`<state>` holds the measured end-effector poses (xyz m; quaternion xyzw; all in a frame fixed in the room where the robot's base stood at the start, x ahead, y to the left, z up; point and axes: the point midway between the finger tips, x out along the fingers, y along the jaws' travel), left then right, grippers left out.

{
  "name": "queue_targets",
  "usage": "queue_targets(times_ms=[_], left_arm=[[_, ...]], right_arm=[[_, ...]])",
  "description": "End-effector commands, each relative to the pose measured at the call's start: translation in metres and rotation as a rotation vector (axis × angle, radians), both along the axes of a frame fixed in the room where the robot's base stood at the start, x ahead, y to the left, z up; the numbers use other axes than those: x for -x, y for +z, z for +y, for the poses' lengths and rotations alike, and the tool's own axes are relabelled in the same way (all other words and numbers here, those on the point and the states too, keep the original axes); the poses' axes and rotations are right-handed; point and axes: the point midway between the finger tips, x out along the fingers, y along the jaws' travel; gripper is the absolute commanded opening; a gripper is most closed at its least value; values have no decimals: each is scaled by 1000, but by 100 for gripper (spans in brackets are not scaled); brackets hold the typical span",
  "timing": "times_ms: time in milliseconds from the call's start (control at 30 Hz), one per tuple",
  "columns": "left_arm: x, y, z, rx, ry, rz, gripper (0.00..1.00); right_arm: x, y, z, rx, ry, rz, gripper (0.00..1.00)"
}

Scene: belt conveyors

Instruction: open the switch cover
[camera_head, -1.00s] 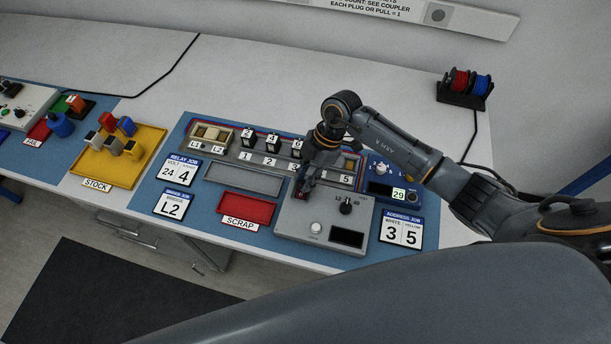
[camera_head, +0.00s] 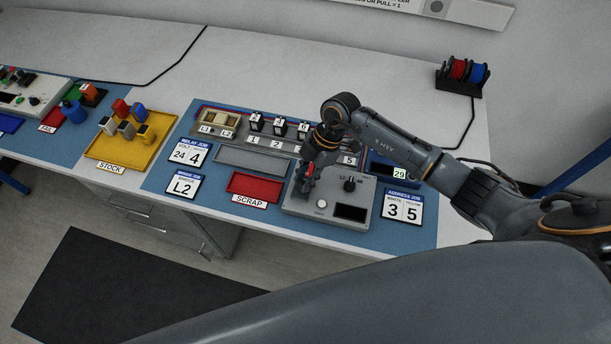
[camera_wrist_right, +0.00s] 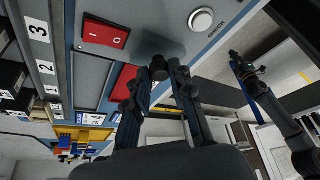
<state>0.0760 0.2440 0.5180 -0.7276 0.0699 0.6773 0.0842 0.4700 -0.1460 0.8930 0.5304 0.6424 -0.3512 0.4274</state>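The control box (camera_head: 297,206) stands at the front of the blue mat, with a knob, a white button and a dark display. Its red switch marked I and O (camera_wrist_right: 105,33) shows in the right wrist view. A grey, see-through-looking block (camera_wrist_right: 165,46), seemingly the switch cover, stands beside the switch. My right gripper (camera_head: 305,186) is down at the box's left rear. In the wrist view its fingertips (camera_wrist_right: 169,70) are close together at the block's lower edge; whether they grip it is unclear. An arm at the wrist view's right, seemingly my left with its gripper (camera_wrist_right: 240,66), is small there.
A red scrap tray (camera_head: 254,186) and a grey tray (camera_head: 252,160) lie left of the box. A relay rail (camera_head: 243,139) runs behind it. A yellow stock tray (camera_head: 104,153) is farther left. Wire spools (camera_head: 467,71) stand at the back right.

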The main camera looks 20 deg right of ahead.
Motion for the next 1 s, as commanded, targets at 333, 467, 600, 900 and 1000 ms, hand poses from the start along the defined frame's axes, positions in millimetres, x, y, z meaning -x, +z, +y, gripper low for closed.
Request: queue_targets(times_ms=[333,467,600,900,1000], left_arm=[[-23,1,-17,23,5,-35,0],[-6,0,-8,11,2,-10,0],[-8,0,-9,11,2,-14,0],[-10,0,-10,13,2,-17,0],[-11,0,-10,13,3,-17,0]], right_arm=[[1,-2,-1,3,-1,3,45],[0,1,-2,3,-1,2,45],[-2,16,-8,2,-1,-1,45],[-7,74,-32,4,-1,-1,45],[-8,90,-39,4,-1,1,45]])
